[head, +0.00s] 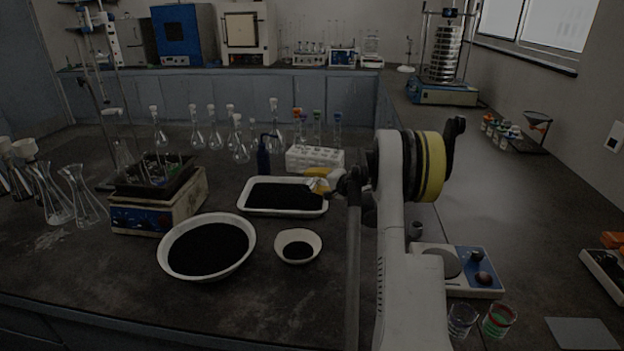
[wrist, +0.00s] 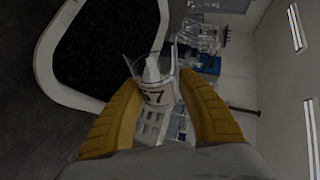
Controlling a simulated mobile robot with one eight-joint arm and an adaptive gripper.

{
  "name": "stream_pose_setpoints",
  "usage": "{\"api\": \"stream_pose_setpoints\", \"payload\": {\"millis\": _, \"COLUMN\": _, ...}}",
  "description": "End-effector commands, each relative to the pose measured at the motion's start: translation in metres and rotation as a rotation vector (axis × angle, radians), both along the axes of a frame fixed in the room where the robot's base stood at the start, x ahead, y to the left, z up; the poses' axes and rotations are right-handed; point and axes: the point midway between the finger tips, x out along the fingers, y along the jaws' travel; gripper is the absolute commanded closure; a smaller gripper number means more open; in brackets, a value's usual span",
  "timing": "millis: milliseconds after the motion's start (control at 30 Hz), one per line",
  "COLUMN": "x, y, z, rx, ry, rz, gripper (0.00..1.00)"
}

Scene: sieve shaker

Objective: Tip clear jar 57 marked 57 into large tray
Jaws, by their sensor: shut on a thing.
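The clear jar (wrist: 153,96), marked 57, is between the yellow fingers of my gripper (wrist: 158,82) in the wrist view. My gripper is shut on it. Against the turned background, the jar looks tilted far over onto its side. I cannot make out its contents clearly. The white rectangular large tray (head: 283,211) holds dark grains; its rim also shows at the left of the wrist view (wrist: 48,80). In the head view my gripper (head: 317,182) is above the tray's right end. The jar is not clear to see there.
A large white bowl (head: 207,276) and a small white bowl (head: 298,258), both with dark grains, stand in front of the tray. A white tube rack (head: 315,158) and a dark bottle (head: 263,158) stand close behind. A hotplate device (head: 160,215) is to the left.

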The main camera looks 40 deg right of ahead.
Motion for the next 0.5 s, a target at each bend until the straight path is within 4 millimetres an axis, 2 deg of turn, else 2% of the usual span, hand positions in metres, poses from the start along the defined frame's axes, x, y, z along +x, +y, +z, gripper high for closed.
{"api": "stream_pose_setpoints", "payload": {"millis": 100, "x": 0.0016, "y": -0.0033, "z": -0.0022, "rx": 0.086, "ry": 0.041, "rz": 0.001, "gripper": 0.97}}
{"api": "stream_pose_setpoints", "payload": {"millis": 400, "x": 0.0016, "y": -0.0038, "z": -0.0041, "rx": 0.114, "ry": 0.055, "rz": 0.0, "gripper": 0.97}}
{"api": "stream_pose_setpoints", "payload": {"millis": 500, "x": 0.0023, "y": -0.0061, "z": -0.0064, "rx": 0.215, "ry": 0.103, "rz": 0.0, "gripper": 0.97}}
